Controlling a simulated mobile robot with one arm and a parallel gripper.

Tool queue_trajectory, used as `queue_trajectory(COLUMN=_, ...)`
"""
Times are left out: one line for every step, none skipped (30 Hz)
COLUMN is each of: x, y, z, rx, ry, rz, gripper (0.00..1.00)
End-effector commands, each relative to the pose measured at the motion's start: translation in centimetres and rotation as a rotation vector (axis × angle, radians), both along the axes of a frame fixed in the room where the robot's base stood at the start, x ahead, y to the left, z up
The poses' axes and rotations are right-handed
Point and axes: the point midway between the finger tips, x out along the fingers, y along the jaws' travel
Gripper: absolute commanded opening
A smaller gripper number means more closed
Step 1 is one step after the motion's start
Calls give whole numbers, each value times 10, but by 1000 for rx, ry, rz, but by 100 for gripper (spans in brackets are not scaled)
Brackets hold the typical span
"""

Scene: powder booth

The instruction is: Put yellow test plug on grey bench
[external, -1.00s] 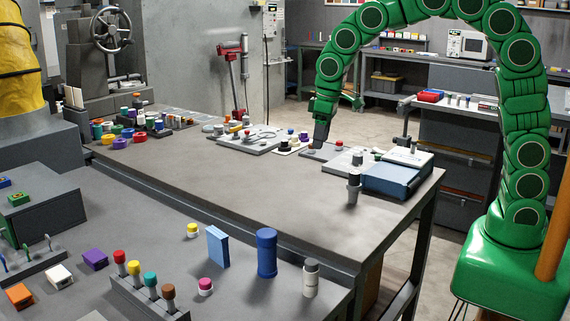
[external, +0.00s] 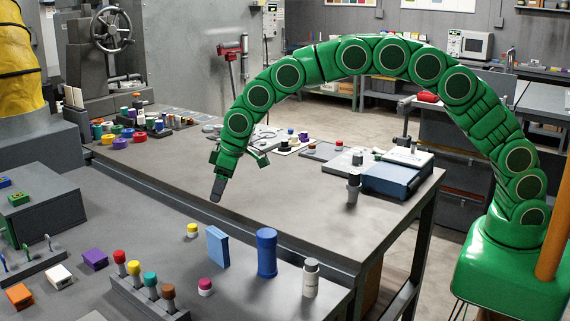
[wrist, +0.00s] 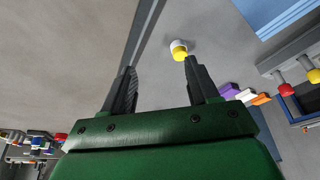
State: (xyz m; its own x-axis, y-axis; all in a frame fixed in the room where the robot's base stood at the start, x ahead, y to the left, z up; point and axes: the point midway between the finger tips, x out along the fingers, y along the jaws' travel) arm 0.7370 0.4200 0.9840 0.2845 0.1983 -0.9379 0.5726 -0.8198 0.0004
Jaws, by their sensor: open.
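The yellow test plug (external: 192,231), a small yellow-topped cylinder with a white lower part, stands on the near grey bench top (external: 130,215). It also shows in the wrist view (wrist: 179,50), just beyond the tip of the right finger. A second grey bench (external: 270,208) lies behind, its top bare in the middle. My gripper (external: 240,180) is open and empty, above the benches and behind the plug. In the wrist view my gripper (wrist: 160,66) has its two fingers apart with only bench surface between them.
A blue block (external: 217,247), a blue cylinder (external: 266,253) and a pink-topped plug (external: 205,286) stand close to the yellow plug. A rack with coloured knobs (external: 150,293) is in front. Boards and a blue box (external: 390,180) occupy the rear bench's right end.

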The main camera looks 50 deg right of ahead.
Motion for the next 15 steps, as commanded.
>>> queue_trajectory(x=3, y=13, z=-9, rx=4, ry=-5, rz=13, gripper=60)
queue_trajectory(x=4, y=19, z=-12, rx=7, ry=-10, rz=19, gripper=60)
queue_trajectory(x=7, y=26, z=-15, rx=12, ry=-15, rz=26, gripper=60)
queue_trajectory(x=8, y=31, z=-17, rx=15, ry=-19, rz=30, gripper=60)
queue_trajectory(x=8, y=35, z=-18, rx=16, ry=-21, rz=35, gripper=60)
queue_trajectory(x=9, y=40, z=-21, rx=19, ry=-24, rz=39, gripper=60)
queue_trajectory(x=10, y=42, z=-23, rx=20, ry=-26, rz=42, gripper=60)
queue_trajectory(x=10, y=44, z=-24, rx=21, ry=-27, rz=44, gripper=60)
queue_trajectory(x=10, y=46, z=-25, rx=22, ry=-28, rz=47, gripper=60)
queue_trajectory(x=11, y=48, z=-26, rx=23, ry=-29, rz=48, gripper=60)
queue_trajectory(x=11, y=48, z=-27, rx=23, ry=-29, rz=48, gripper=60)
queue_trajectory(x=12, y=49, z=-29, rx=23, ry=-29, rz=48, gripper=60)
queue_trajectory(x=12, y=49, z=-30, rx=23, ry=-29, rz=48, gripper=60)
queue_trajectory(x=13, y=50, z=-32, rx=23, ry=-29, rz=48, gripper=60)
queue_trajectory(x=14, y=50, z=-35, rx=23, ry=-29, rz=48, gripper=60)
